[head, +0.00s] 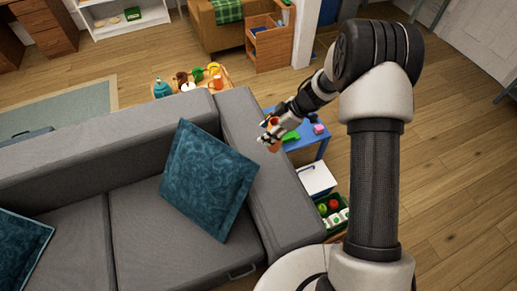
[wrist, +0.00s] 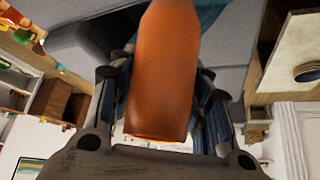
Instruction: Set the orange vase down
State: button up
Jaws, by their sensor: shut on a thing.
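The orange vase (wrist: 165,75) fills the middle of the wrist view, between the two fingers of my gripper, which is shut on it. In the head view my gripper (head: 269,132) hangs by the sofa's right arm and the low blue table (head: 317,149). Only small orange parts of the vase show there, mostly hidden by the fingers. The vase appears held in the air; I cannot tell its height above the sofa arm or table.
A green thing (head: 291,136) and a pink thing (head: 319,128) lie on the blue table. A grey sofa (head: 150,110) with teal cushions (head: 209,178) is at left. A white box (head: 317,180) and a crate of fruit (head: 333,212) stand nearer. Several vessels stand behind the sofa.

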jog(key=f+n, duration=0.1)
jog(key=s+f+g, duration=0.1)
jog(key=f, duration=0.1)
jog(key=shift+f+n, duration=0.2)
jog(key=shift+n, duration=0.2)
notch_tip(320, 180, down, 18)
jog(key=b, duration=0.5)
jog(key=shift+f, duration=0.2)
jog(key=shift+f, duration=0.2)
jog(key=o, duration=1.2)
jog(key=shift+r, duration=0.15)
